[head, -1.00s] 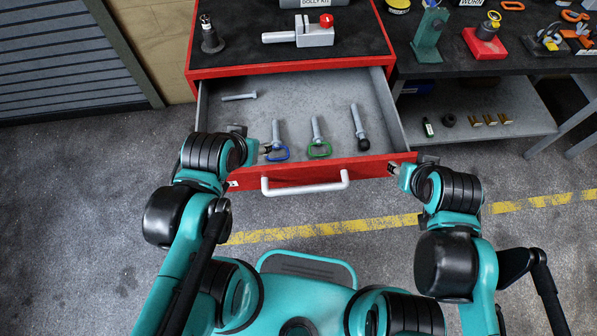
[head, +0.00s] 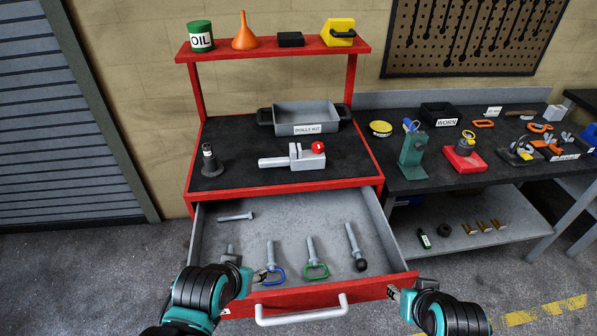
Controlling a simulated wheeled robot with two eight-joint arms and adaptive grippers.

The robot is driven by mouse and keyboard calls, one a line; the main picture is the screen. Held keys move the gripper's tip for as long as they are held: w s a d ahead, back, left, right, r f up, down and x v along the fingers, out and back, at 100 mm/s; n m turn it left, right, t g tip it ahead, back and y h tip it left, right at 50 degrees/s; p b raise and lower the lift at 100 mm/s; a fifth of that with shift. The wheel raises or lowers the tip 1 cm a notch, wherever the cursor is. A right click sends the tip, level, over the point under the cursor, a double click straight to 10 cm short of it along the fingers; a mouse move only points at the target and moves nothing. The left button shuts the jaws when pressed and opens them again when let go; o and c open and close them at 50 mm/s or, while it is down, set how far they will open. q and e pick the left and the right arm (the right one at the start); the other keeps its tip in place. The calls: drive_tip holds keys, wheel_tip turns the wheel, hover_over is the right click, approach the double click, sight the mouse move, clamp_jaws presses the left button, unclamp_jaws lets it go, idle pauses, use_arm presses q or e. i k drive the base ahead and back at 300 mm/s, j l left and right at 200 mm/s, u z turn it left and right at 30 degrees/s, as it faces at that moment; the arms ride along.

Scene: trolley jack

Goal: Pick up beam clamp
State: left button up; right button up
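No label in view names the beam clamp, so I cannot tell for certain which thing it is. A yellow block-like thing with a dark handle (head: 340,32) stands at the right end of the red top shelf. Orange-and-grey clamp-like things (head: 556,142) lie on the right bench. My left gripper (head: 261,276) is low over the open drawer's front left, beside a pin with a blue loop (head: 272,262); contact is unclear. My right gripper (head: 393,293) is at the drawer's front right corner, with nothing visible in it. Both grippers' fingers are too small to read.
The red drawer (head: 280,302) stands open, holding several pins. The cabinet top carries a grey tray (head: 305,114), a grey vise-like block (head: 296,160) and a dark jack-like post (head: 209,162). The right bench holds a green stand (head: 411,156) and a red block (head: 464,158).

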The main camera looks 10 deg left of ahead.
sight(310, 160)
drive_tip(key=j+z, duration=0.35)
drive_tip(key=i+j+z, duration=0.1)
drive_tip(key=j+z, duration=0.15)
drive_tip(key=z, duration=0.15)
drive_tip(key=j+z, duration=0.35)
drive_tip(key=k+l, duration=0.05)
drive_tip(key=l, duration=0.05)
